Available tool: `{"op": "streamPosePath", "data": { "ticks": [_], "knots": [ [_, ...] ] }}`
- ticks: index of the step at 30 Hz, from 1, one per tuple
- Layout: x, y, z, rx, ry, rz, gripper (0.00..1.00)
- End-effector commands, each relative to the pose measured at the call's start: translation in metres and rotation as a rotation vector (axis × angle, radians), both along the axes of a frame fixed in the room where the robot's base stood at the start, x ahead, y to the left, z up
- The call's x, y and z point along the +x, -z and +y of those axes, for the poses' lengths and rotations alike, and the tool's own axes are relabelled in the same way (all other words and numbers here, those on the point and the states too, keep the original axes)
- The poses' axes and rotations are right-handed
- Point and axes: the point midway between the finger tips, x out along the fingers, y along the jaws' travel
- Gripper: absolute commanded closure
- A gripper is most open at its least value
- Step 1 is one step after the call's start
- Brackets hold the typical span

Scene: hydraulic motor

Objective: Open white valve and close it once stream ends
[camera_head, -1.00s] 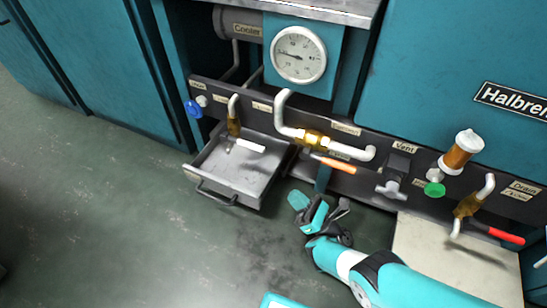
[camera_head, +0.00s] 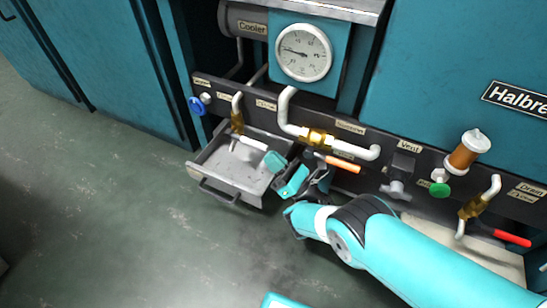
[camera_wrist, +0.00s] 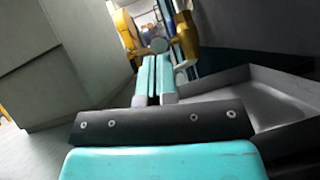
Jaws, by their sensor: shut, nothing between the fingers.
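The white valve has a brass body (camera_head: 237,121) and a white lever handle (camera_head: 253,143) that points right over the grey tray. My gripper (camera_head: 276,160) is at the right end of this handle, above the tray's right side; I cannot tell whether they touch. In the wrist view my gripper's two teal fingers (camera_wrist: 153,78) lie together, shut and empty. A pale round end, which looks like the handle's tip (camera_wrist: 158,45), shows just beyond the fingertips. The grey tray (camera_head: 232,184) is pulled out below the valve. I make out no clear stream.
To the right are an orange-handled valve (camera_head: 340,163), a vent tap (camera_head: 396,188), a green knob (camera_head: 440,190) and a red-handled drain valve (camera_head: 512,238). A blue knob (camera_head: 196,106) is at the left. A gauge (camera_head: 303,52) sits above. The floor in front is clear.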

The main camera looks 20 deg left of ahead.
Motion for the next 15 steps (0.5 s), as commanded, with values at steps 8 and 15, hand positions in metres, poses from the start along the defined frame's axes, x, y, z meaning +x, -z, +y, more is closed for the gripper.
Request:
{"op": "streamPosePath", "data": {
  "ticks": [8,15],
  "knots": [
    [0.000,0.000,0.000,0.000,0.000,0.000,1.00],
    [0.000,-0.018,-0.002,0.000,0.000,0.000,1.00]
  ]
}}
